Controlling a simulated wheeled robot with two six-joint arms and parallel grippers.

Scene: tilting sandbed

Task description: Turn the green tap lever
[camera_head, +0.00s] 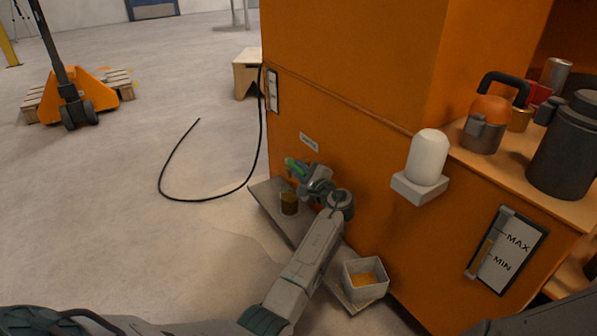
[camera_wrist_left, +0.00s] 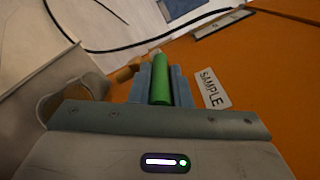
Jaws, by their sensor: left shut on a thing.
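The green tap lever (camera_head: 296,167) sticks out from the orange cabinet, below a small white label. In the left wrist view the green lever (camera_wrist_left: 160,82) lies lengthwise between the two blue-grey fingers. My left gripper (camera_head: 303,173) is shut on the lever. A brassy tap body (camera_wrist_left: 126,73) shows beside the fingers in the wrist view. A brown glass jar (camera_head: 289,203) stands on the grey shelf below the gripper. My right gripper is not in view.
The grey shelf (camera_head: 264,193) runs along the cabinet's foot, with a box of orange material (camera_head: 365,279) nearer me. A white dispenser (camera_head: 425,165) juts from the cabinet (camera_head: 345,60). A black hose (camera_head: 172,198) lies on the open floor to the left.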

